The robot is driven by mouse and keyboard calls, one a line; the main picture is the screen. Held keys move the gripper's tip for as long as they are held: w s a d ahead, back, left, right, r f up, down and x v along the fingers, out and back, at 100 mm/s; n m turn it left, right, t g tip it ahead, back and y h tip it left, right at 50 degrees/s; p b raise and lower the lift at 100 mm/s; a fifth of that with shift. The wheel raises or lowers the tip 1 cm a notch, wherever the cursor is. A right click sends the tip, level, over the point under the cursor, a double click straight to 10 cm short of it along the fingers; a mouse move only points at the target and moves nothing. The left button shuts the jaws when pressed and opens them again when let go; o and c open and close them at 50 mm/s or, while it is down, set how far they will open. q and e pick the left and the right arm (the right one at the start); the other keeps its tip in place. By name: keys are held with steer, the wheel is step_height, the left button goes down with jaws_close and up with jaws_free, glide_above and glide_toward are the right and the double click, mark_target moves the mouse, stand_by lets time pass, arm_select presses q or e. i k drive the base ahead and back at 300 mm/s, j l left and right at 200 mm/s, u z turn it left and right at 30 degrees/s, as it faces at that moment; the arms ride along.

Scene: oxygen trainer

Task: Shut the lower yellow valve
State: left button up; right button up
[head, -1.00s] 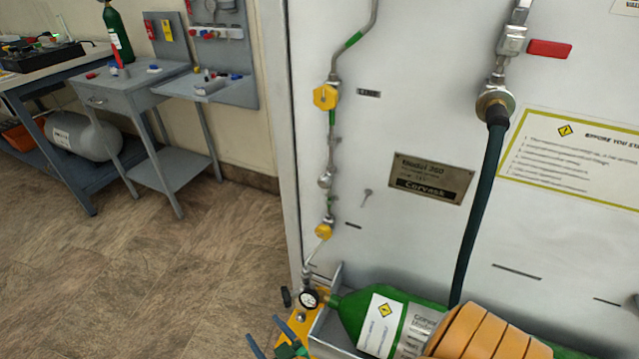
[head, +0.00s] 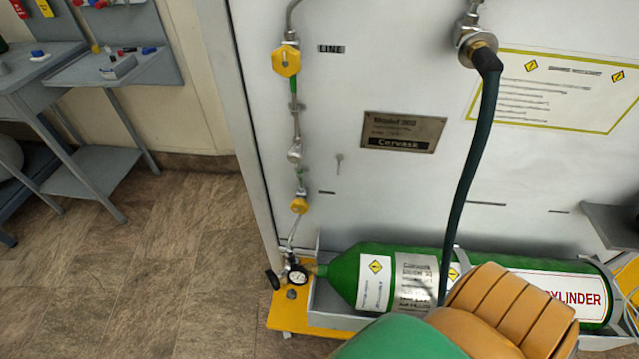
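The lower yellow valve (head: 298,206) is a small yellow knob on the thin metal pipe at the left side of the white panel (head: 400,60). Nothing touches it. The upper yellow valve (head: 285,60) is a larger knob higher on the same pipe, beside a LINE label (head: 331,48). How far either knob is turned is too small to tell. An orange ribbed part and a green rounded part at the bottom, apparently of my own arm, cover part of the cylinder. Neither gripper shows.
A green cylinder (head: 345,278) lies in a grey cradle below the valves, with a gauge (head: 297,275) at its left end above a yellow base (head: 290,316). A dark hose (head: 471,170) hangs at the right. Grey tables (head: 100,70) stand at the left; the floor between is clear.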

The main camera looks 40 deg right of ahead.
mark_target(301, 206)
steer(key=i+j+z, duration=0.15)
steer(key=z, duration=0.25)
steer(key=i+j+z, duration=0.1)
steer(key=j+z, duration=0.15)
steer(key=z, duration=0.15)
steer(key=j+z, duration=0.25)
steer(key=z, duration=0.2)
steer(key=j+z, duration=0.25)
steer(key=z, duration=0.15)
steer(key=j+z, duration=0.4)
steer(key=i+l, duration=0.05)
steer(key=l, duration=0.05)
